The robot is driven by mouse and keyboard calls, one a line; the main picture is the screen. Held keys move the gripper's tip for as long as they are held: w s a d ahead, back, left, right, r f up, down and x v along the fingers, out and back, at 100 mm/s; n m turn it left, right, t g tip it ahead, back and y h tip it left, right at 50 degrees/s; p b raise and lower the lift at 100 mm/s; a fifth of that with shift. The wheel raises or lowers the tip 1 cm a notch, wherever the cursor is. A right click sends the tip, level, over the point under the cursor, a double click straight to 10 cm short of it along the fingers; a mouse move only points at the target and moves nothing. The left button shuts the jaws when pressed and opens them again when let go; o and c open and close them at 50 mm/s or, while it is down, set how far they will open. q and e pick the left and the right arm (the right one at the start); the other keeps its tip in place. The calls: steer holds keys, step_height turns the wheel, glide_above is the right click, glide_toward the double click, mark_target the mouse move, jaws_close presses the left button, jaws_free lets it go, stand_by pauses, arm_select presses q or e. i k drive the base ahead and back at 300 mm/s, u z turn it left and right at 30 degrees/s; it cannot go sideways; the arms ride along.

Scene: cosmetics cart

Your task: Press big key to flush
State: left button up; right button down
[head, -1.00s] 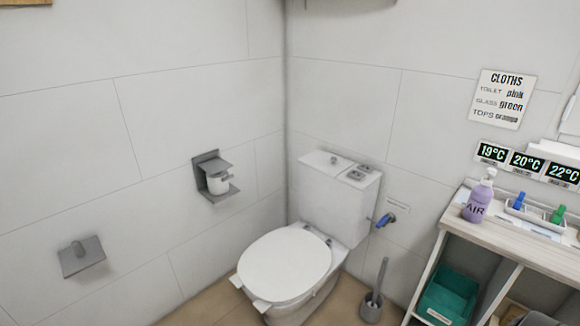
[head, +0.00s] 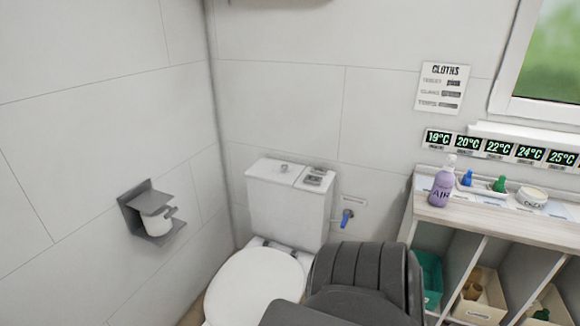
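The white toilet stands in the corner, with its tank (head: 285,207) against the back wall and its lid (head: 258,285) down. On the right of the tank top sits a grey flush panel with keys (head: 316,176). The keys are too small here to tell clearly which is the big one. A small round knob (head: 283,167) is on the left part of the tank top. Neither gripper's fingers show. A dark ribbed part of my arm rises at the bottom centre, in front of the toilet's right side, and hides part of the seat and floor.
A grey paper holder (head: 152,212) is on the left wall. A blue valve (head: 346,218) is right of the tank. A shelf unit (head: 470,219) at right carries a purple bottle (head: 441,183), small items and bins below. The space above the tank is clear.

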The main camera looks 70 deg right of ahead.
mark_target(315, 180)
steer(key=z, duration=0.2)
steer(key=i, duration=0.75)
steer(key=z, duration=1)
steer(key=i, duration=0.55)
steer(key=z, duration=0.6)
